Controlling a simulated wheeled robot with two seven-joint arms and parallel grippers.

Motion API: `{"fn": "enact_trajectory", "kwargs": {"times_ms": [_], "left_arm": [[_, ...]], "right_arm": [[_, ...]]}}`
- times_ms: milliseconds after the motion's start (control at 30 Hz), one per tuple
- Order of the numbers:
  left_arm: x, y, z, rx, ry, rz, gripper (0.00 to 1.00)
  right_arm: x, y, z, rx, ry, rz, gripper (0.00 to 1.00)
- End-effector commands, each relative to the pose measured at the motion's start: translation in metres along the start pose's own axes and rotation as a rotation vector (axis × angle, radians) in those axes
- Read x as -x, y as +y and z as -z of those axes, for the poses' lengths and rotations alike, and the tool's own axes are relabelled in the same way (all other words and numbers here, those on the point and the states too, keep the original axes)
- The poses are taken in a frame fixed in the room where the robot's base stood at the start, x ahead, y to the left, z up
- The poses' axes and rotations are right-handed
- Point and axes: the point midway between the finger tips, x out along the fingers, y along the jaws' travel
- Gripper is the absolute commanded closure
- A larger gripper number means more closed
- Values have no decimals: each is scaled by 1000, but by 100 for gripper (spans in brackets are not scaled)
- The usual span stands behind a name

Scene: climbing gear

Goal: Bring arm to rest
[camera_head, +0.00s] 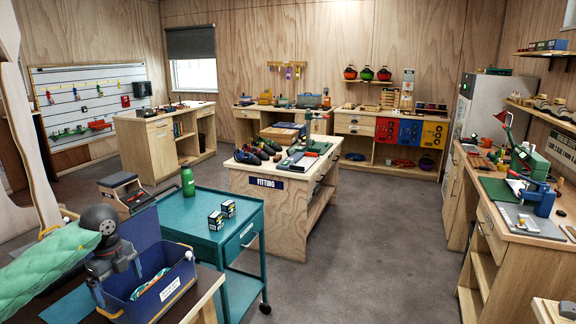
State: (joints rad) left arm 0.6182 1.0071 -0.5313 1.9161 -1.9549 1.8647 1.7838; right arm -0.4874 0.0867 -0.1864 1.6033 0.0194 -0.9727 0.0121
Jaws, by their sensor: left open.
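My left gripper (117,280) comes in from the lower left, dark grey, with its fingers pointing down and apart. It is open, and nothing shows between its fingers. It is at the left part of a blue open bin (176,291) with a white label, and partly hides it. I cannot tell whether the fingers touch the bin. A teal and white item (150,284) lies inside the bin. My right gripper is not in view.
Grey floor (370,260) is clear to the right.

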Motion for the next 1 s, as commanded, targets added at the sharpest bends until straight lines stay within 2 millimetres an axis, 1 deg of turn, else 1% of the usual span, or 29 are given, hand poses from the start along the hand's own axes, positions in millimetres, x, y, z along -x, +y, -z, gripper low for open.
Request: {"fn": "enact_trajectory", "kwargs": {"times_ms": [33, 267, 467, 567, 667, 767, 800, 900, 1000], "left_arm": [[0, 0, 0, -1, 2, 1, 0], [-24, -15, 28, -72, 117, 59, 0], [-47, -32, 63, -145, 257, 143, 0], [-61, -43, 87, -185, 350, 204, 0], [-75, -55, 115, -222, 463, 286, 0], [-91, -69, 149, -245, 603, 401, 0], [-96, -75, 165, -248, 669, 461, 0], [-108, -92, 199, -223, 825, 629, 0], [-117, -106, 222, -149, 950, 802, 0]], "right_arm": [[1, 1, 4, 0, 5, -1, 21], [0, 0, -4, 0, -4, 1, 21], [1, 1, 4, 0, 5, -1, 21], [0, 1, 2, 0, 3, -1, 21], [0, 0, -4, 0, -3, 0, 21], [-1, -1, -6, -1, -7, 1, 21], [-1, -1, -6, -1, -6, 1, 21], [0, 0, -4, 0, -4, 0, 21], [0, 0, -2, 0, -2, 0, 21]]}}
